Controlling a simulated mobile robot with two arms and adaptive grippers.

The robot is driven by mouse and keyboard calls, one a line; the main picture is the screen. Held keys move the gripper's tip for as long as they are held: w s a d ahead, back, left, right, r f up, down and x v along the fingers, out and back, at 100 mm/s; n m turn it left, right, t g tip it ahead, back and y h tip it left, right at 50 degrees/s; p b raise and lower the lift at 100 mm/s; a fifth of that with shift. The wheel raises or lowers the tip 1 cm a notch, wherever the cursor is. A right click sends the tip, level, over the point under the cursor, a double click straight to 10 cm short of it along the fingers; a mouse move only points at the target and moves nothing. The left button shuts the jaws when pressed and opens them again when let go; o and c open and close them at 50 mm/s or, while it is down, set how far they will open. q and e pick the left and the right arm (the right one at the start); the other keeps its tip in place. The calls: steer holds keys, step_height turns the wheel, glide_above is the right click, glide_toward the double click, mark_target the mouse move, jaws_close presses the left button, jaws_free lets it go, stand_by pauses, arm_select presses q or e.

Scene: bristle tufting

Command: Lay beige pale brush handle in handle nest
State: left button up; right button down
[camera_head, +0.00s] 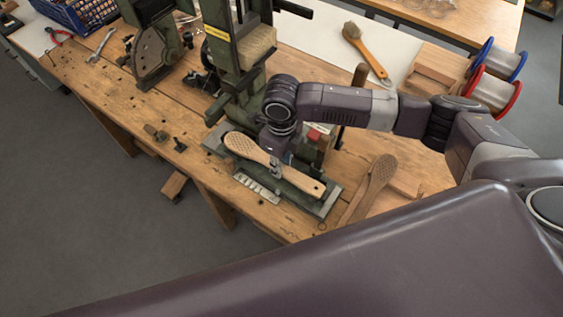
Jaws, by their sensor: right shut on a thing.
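A pale beige brush handle (243,146) with rows of holes in its broad head lies level across the base of the green tufting machine (232,60). Its narrow end points to the lower right. My right gripper (275,172) reaches down from above and is shut on the middle of the handle. The metal bed (325,204) of the machine lies just under the handle. The handle nest cannot be told apart clearly here, and I cannot tell whether the handle touches the bed. My left gripper is not in view.
A finished brush (362,48) lies at the back. Blue (505,62) and red (495,92) wire spools stand at the back right. A wrench (101,45) and pliers (58,36) lie at the left.

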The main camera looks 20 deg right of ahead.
steer(key=shift+f, duration=0.1)
steer(key=c, duration=1.1)
jaws_free()
steer(key=shift+c, duration=0.2)
steer(key=shift+r+p, duration=3.55)
steer(key=shift+f, duration=0.1)
